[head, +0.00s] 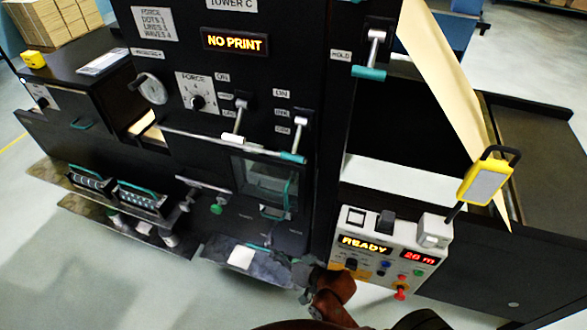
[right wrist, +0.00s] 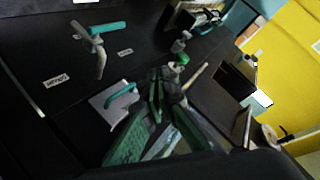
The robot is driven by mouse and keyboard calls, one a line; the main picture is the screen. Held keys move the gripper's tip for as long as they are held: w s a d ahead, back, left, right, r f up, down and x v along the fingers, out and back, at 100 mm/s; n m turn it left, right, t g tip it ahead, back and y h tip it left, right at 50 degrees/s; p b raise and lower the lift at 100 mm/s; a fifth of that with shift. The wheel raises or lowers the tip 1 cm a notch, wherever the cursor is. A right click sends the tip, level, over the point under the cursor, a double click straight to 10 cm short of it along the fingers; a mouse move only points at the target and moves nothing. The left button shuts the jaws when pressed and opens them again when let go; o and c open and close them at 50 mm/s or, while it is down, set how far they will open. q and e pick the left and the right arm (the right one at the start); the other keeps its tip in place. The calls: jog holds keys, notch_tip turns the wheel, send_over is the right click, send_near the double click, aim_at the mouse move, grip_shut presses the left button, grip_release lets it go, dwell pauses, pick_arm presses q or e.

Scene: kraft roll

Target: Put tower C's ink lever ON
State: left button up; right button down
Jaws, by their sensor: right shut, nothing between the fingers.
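Tower C's black panel (head: 210,65) stands in the middle of the head view, its lit sign (head: 235,41) reading NO PRINT. Two levers stick out below the sign, one with a white handle (head: 233,139) and one with a teal handle (head: 292,157). Both handles hang low; their small labels are too blurred to tell which is the ink lever. A teal-handled lever (right wrist: 108,28) shows in the right wrist view. My right gripper (head: 304,278) is low in front of the tower, apart from both levers. Its fingers (right wrist: 160,85) are shut and empty. My left gripper is out of view.
A control box (head: 385,250) reading READY, with a yellow-framed paddle (head: 485,183) above it, stands right of the gripper. A HOLD lever (head: 370,72) is at upper right. A long bar (head: 205,136) crosses below the panel. A tray (head: 240,257) juts out low in front.

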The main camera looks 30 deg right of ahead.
jog(key=w+a+r+m+t+y, duration=0.1)
jog(key=w+a+r+m+t, duration=0.2)
jog(key=r+m+t, duration=0.5)
jog(key=w+a+r+m+t+y, duration=0.1)
jog(key=w+a+r+m+t, duration=0.2)
jog(key=r, duration=0.9)
jog(key=s+d+r+m+g+h, duration=0.1)
jog(key=d+m+h, duration=0.4)
jog(key=m+h, duration=0.8)
jog(key=s+d+r+m+g+h, duration=0.2)
jog(key=d+m+h, duration=0.4)
jog(key=m+h, duration=0.8)
jog(key=s+m+g, duration=0.1)
jog(key=m+g, duration=0.1)
jog(key=m, duration=0.2)
jog(key=shift+m+g, duration=0.3)
jog(key=shift+r, duration=0.2)
jog(key=p, duration=0.3)
send_near(296, 143)
jog(key=w+d, duration=0.2)
jog(key=shift+w+d+r, duration=0.1)
jog(key=shift+w+d, duration=0.05)
jog(key=shift+d, duration=0.45)
